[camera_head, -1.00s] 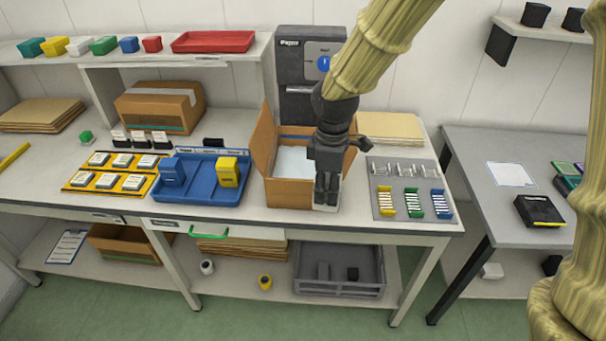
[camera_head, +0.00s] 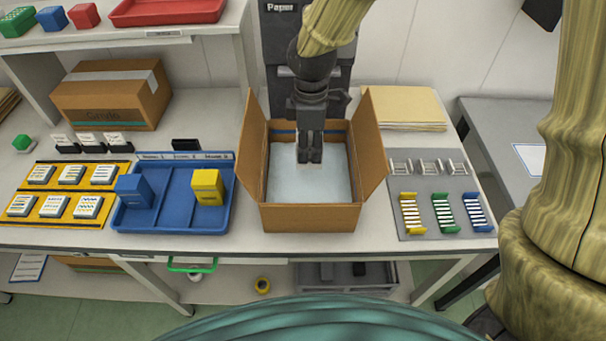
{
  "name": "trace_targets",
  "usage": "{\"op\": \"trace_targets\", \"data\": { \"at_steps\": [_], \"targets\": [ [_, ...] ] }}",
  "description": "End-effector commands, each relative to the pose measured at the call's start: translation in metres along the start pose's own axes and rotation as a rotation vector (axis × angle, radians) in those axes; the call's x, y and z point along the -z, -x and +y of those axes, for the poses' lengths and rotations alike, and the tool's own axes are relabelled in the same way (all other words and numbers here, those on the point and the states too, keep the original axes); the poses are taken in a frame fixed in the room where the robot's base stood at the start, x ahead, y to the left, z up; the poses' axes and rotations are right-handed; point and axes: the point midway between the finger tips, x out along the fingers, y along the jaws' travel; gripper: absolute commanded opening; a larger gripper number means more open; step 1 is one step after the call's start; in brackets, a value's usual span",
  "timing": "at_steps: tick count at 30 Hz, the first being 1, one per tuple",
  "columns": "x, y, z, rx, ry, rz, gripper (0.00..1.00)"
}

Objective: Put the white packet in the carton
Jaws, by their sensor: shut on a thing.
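The open cardboard carton (camera_head: 310,217) stands on the workbench with its side flaps spread. Its floor looks pale, whitish-blue. My gripper (camera_head: 310,160) points down over the carton's opening, toward the back half. Its dark fingers are shut on the white packet (camera_head: 310,167). Only a pale sliver of the packet shows below the fingertips, hard to tell from the pale floor. I cannot tell whether it touches the floor.
A blue tray (camera_head: 145,215) with a blue box and a yellow box stands left of the carton. A grey board (camera_head: 425,225) with coloured racks lies to the right. Brown sheets (camera_head: 405,108) lie behind right, and a dark Paper machine (camera_head: 280,40) stands behind.

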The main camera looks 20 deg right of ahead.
Motion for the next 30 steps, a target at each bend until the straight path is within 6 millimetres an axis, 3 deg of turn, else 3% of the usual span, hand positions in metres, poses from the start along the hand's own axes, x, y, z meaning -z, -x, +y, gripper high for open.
{"op": "trace_targets", "data": {
  "at_steps": [12,20,30],
  "targets": [
    [0.003,-0.056,0.008,0.012,0.002,-0.005,0.18],
    [0.002,-0.067,0.009,0.011,0.0,-0.004,0.18],
    [0.002,-0.101,0.009,0.011,0.0,-0.004,0.18]
  ]
}}
